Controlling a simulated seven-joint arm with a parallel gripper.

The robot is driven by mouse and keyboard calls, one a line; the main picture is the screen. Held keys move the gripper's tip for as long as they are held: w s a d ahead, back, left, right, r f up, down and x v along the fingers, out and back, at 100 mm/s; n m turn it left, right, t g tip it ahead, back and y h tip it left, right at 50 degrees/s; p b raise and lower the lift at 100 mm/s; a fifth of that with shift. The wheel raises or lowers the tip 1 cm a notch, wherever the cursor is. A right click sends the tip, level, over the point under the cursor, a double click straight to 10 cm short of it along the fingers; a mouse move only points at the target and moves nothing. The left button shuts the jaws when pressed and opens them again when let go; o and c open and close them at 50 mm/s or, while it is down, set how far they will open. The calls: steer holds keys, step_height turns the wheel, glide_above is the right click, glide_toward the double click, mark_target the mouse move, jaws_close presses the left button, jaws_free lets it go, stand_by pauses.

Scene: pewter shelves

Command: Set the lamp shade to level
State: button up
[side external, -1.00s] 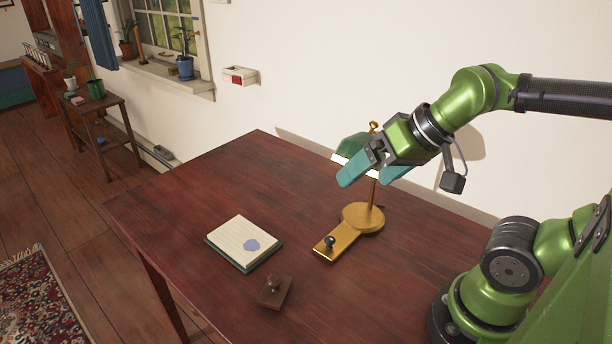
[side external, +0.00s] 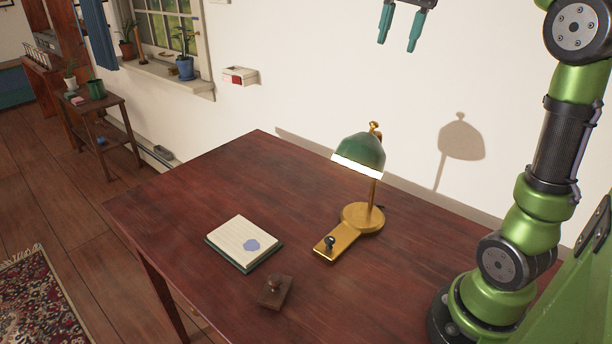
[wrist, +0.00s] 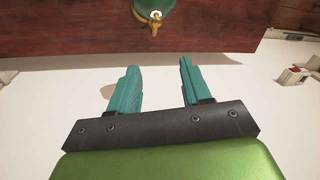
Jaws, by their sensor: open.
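The desk lamp has a green shade (side external: 362,153) with a lit white lower rim, on a brass stem and round brass base (side external: 363,217). In the side view the shade's rim slopes down to the right. A brass arm with a dark knob (side external: 330,242) extends from the base toward the front. My gripper (side external: 400,45) is open and empty, high above and to the right of the lamp, clear of it. In the wrist view the teal fingers (wrist: 157,80) are apart with nothing between them. The shade's top (wrist: 155,5) is cut by the upper edge there.
The dark red table (side external: 200,190) also holds an open notepad (side external: 240,238) with a blue-grey blot and a small brown block with a knob (side external: 275,291). The white wall stands close behind the lamp. The table's left part is clear.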

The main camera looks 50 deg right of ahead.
mark_target(365, 145)
steer(key=f, duration=0.5)
steer(key=w+a+f, duration=0.1)
steer(key=f, duration=0.5)
steer(key=w+f, duration=0.1)
steer(key=f, duration=0.4)
steer(key=shift+a+f, duration=0.2)
steer(key=shift+f, duration=0.1)
jaws_close()
